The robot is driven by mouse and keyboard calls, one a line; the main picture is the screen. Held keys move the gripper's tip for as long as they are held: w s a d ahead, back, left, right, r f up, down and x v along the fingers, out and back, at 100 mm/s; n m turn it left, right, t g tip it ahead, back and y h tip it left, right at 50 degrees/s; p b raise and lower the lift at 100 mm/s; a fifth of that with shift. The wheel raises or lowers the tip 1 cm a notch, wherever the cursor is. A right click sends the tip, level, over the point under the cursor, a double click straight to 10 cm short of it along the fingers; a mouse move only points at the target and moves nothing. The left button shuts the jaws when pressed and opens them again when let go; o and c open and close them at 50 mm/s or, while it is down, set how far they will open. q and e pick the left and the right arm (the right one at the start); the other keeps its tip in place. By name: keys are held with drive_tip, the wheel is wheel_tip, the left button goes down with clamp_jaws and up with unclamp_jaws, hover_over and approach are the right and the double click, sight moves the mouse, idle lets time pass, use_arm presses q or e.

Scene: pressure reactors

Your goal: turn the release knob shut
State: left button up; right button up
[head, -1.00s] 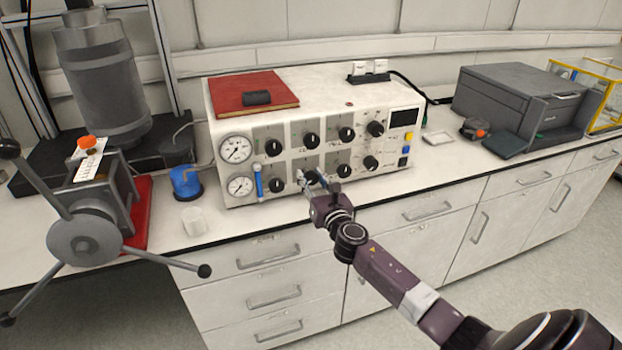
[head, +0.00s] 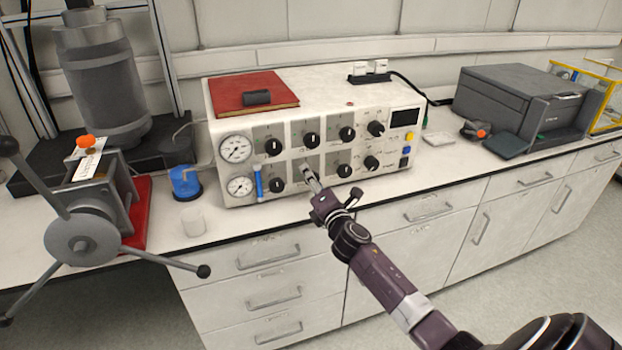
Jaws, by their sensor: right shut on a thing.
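The white control unit (head: 330,110) stands on the bench with two rows of black knobs. My right gripper (head: 308,174) reaches its front panel from the lower right. It is shut on the lower-row knob second from the left, which the fingers hide. I cannot read the labels or see which way the held knob points. The knob to its left (head: 277,185) and the knob to its right (head: 344,171) stand clear of the fingers. My left gripper is not in view.
Two gauges (head: 237,148) and a blue-capped tube (head: 258,182) sit on the panel's left. A red book (head: 235,90) lies on the unit. A spoked handwheel (head: 83,240) stands at left, a white cup (head: 193,221) in front. The bench right of the unit has free room.

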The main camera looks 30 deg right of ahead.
drive_tip(key=m, duration=0.5)
drive_tip(key=shift+m, duration=0.3)
drive_tip(key=m+p, duration=0.1)
drive_tip(key=m, duration=0.4)
drive_tip(key=shift+m, duration=0.3)
drive_tip(key=o, duration=1.2)
drive_tip(key=shift+s, duration=0.1)
drive_tip(key=v, duration=1.2)
